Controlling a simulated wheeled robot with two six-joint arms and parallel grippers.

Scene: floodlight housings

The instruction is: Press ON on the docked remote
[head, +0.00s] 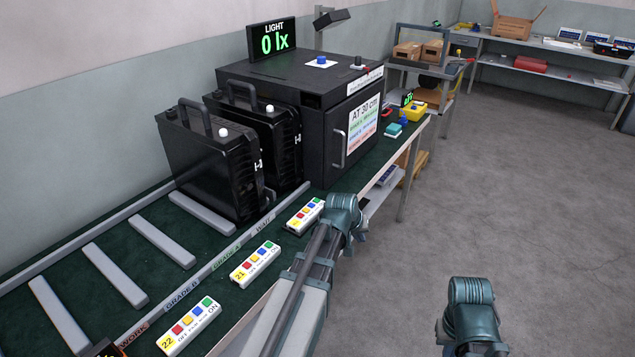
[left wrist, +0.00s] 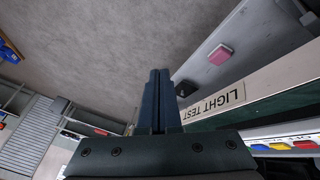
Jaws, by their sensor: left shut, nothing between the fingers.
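Three white remotes with coloured buttons lie along the bench front in the head view: the far one (head: 305,215), one labelled 21 (head: 255,264) and one labelled 22 (head: 188,326). I cannot tell which is docked. My left arm's teal end (head: 343,213) is just right of the far remote, near the bench's front edge; its fingers are not clear there. In the left wrist view my left gripper (left wrist: 158,78) is shut and empty. A remote with blue, yellow and red buttons (left wrist: 282,146) shows at that view's right edge, apart from the fingertips.
Two black floodlight housings (head: 208,165) (head: 275,135) stand on the bench beside a black test box (head: 315,110). The light display (head: 272,40) reads 0 lx. A LIGHT TEST label (left wrist: 216,105) is on the bench edge. Grey floor (head: 510,190) is open at right.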

